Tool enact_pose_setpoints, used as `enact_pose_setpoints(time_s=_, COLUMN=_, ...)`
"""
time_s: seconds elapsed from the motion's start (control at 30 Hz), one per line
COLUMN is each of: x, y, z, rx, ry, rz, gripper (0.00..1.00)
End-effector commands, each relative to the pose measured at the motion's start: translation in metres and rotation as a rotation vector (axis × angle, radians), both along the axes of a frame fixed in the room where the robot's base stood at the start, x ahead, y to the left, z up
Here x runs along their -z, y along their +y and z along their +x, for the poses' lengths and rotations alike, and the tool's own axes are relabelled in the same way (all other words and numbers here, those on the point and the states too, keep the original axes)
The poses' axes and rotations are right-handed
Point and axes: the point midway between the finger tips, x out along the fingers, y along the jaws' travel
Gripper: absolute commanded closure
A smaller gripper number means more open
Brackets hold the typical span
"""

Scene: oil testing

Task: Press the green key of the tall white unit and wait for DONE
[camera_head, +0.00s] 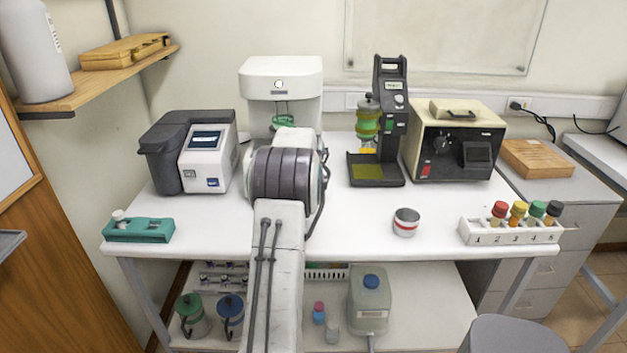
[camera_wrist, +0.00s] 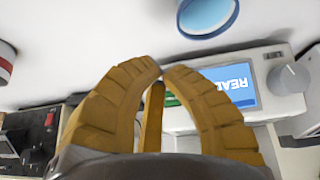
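The tall white unit (camera_head: 280,75) stands at the back of the table, its lower front hidden by my arm in the head view. In the wrist view, a white housing (camera_wrist: 270,108) carries a lit blue screen (camera_wrist: 232,86) with partly hidden, upside-down lettering starting "REA", and a grey knob (camera_wrist: 287,78). A small green patch (camera_wrist: 171,100), seemingly the green key, shows between my yellow fingers, mostly covered. My gripper (camera_wrist: 162,71) has its fingertips together with nothing gripped between them. Whether it touches the key cannot be told.
A grey-white device (camera_head: 207,160) stands left; a black stand (camera_head: 391,110) and beige box (camera_head: 455,125) stand right. A red-striped white cup (camera_head: 406,222) and a rack (camera_head: 510,232) with capped bottles sit at front right. A blue round object (camera_wrist: 207,14) lies near my gripper.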

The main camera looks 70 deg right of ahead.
Motion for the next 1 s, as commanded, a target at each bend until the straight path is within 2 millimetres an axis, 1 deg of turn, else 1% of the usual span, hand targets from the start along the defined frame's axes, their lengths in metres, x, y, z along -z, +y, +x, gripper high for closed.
enact_pose_setpoints(time_s=0.17, x=0.000, y=-0.002, z=0.001, rx=0.000, ry=0.000, rz=0.001, gripper=1.00)
enact_pose_setpoints(time_s=0.27, x=0.000, y=-0.006, z=0.002, rx=0.001, ry=0.000, rz=0.003, gripper=1.00)
enact_pose_setpoints(time_s=0.7, x=0.008, y=-0.048, z=0.016, rx=0.000, ry=-0.002, rz=0.005, gripper=1.00)
enact_pose_setpoints(time_s=1.0, x=0.018, y=-0.070, z=0.023, rx=-0.001, ry=-0.003, rz=0.002, gripper=1.00)
